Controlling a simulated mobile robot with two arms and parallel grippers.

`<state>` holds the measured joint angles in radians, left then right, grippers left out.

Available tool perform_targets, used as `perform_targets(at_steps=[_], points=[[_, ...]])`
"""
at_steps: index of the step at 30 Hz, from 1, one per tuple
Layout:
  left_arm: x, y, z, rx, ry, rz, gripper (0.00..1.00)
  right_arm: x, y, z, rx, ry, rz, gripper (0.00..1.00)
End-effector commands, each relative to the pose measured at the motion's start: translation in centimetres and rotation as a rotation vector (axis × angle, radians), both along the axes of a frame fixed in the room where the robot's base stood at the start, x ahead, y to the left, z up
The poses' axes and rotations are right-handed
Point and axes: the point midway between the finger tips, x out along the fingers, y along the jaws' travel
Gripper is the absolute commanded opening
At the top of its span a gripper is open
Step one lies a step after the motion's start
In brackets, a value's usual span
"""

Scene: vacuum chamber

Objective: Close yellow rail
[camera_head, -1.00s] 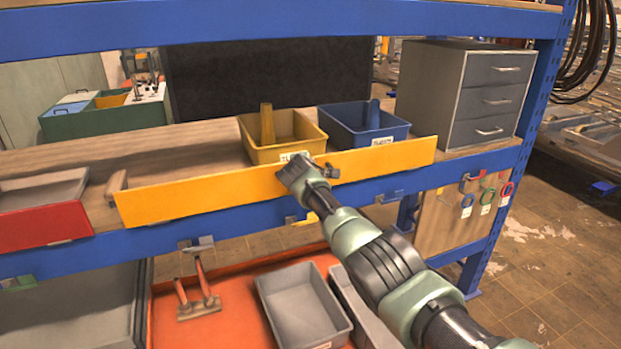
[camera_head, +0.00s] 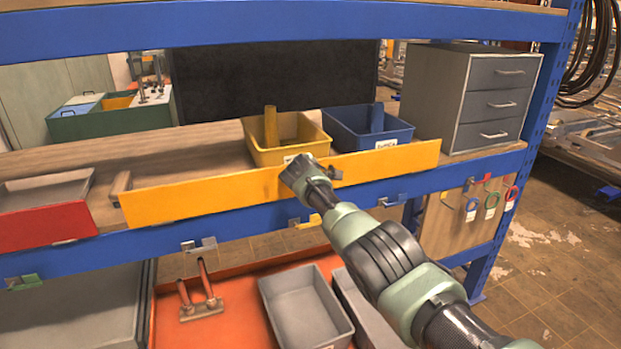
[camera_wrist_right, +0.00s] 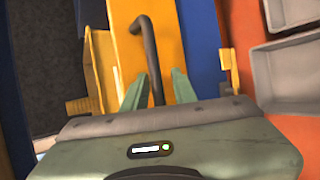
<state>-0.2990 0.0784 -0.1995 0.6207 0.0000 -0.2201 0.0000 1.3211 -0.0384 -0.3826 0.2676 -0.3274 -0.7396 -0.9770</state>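The yellow rail (camera_head: 215,193) is a long flat panel along the front edge of the blue shelf. It also fills the upper middle of the right wrist view (camera_wrist_right: 177,42). A dark bent handle (camera_wrist_right: 148,40) stands out from it. My right gripper (camera_wrist_right: 159,88) is at the rail's face, with one green finger on each side of the handle. A gap shows between the fingers and the handle. In the head view the right gripper (camera_head: 297,168) covers the rail's middle, and its fingertips are hidden. My left gripper is in neither view.
Behind the rail stand a yellow bin (camera_head: 262,152) and a blue bin (camera_head: 350,133). A grey drawer cabinet (camera_head: 470,105) is at the right. A red rail (camera_head: 45,228) is at the left. Grey bins (camera_head: 305,305) sit on the orange lower shelf (camera_head: 232,325).

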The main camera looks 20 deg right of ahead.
Motion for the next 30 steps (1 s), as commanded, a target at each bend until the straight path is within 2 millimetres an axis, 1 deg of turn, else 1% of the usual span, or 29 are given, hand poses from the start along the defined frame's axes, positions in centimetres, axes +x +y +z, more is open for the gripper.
perform_targets(at_steps=[1, 10, 14, 17, 24, 26, 30], points=[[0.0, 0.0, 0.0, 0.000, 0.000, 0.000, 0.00, 0.2, 0.0, 0.6, -0.001, -0.011, 0.003, 0.34], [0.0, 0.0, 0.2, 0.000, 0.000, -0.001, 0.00, 0.2, 0.0, 0.9, -0.002, -0.015, 0.004, 0.34], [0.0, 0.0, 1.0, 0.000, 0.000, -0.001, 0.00, 0.0, 0.2, 1.3, -0.003, -0.016, 0.005, 0.34], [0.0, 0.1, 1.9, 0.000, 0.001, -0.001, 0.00, -0.3, 0.4, 1.8, -0.003, -0.017, 0.006, 0.34], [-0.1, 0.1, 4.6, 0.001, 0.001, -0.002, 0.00, -2.1, 0.9, 2.5, -0.001, -0.012, 0.004, 0.34], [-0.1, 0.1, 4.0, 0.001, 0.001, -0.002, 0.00, -2.5, 1.2, 2.3, -0.001, -0.013, 0.004, 0.34], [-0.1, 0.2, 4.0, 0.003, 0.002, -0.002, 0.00, -3.7, 1.5, 2.8, -0.002, -0.010, 0.002, 0.34]])
